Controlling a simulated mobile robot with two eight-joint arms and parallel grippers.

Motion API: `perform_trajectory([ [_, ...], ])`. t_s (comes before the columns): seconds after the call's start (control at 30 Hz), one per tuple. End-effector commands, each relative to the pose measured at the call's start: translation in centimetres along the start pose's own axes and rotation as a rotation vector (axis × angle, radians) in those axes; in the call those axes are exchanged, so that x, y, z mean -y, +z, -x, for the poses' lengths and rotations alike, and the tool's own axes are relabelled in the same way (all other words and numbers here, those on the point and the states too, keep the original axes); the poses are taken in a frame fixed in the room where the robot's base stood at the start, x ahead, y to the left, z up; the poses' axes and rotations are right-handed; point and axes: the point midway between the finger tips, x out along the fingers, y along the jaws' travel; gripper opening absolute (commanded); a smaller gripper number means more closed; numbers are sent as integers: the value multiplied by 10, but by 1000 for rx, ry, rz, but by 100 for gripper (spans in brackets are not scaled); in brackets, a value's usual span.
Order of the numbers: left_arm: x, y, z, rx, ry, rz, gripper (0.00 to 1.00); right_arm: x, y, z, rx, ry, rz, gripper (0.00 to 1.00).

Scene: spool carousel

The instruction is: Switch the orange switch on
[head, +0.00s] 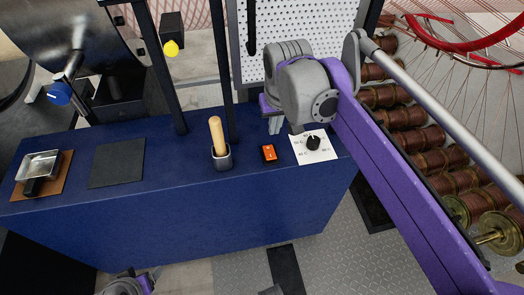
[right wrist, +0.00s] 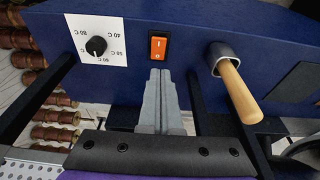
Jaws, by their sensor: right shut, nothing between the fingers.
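The orange switch (head: 269,153) is a small rocker in a black frame on the blue bench top, between the wooden-handled tool and the dial card. In the right wrist view the orange switch (right wrist: 158,48) shows a white I and 0; which side is pressed I cannot tell. My right gripper (head: 275,125) is near the switch, on its far side in the head view. In the right wrist view the right gripper's fingers (right wrist: 160,74) are together and empty, their tips pointing at the switch. I see no clear contact.
A black dial (head: 313,142) on a white temperature card (head: 321,155) is right of the switch. A wooden handle (head: 216,135) stands in a grey holder (head: 221,161) to the left. Dark posts and a pegboard (head: 300,25) rise behind. Copper spools (head: 425,138) are at the right.

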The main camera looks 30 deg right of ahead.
Motion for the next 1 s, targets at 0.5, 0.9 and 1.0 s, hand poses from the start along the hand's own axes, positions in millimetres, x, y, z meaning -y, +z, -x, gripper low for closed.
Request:
perform_trajectory([
  [0.5, 0, 1, -2, 1, 0, 0, 71, -2, -6, 0, 9, 3, -9, 0],
  [0.9, 0, 6, -8, 4, 0, 0, 71, -2, -5, -66, 9, 3, -9, 0],
  [1.0, 0, 7, -10, 4, 0, 0, 71, -2, -5, -88, 9, 3, -9, 0],
])
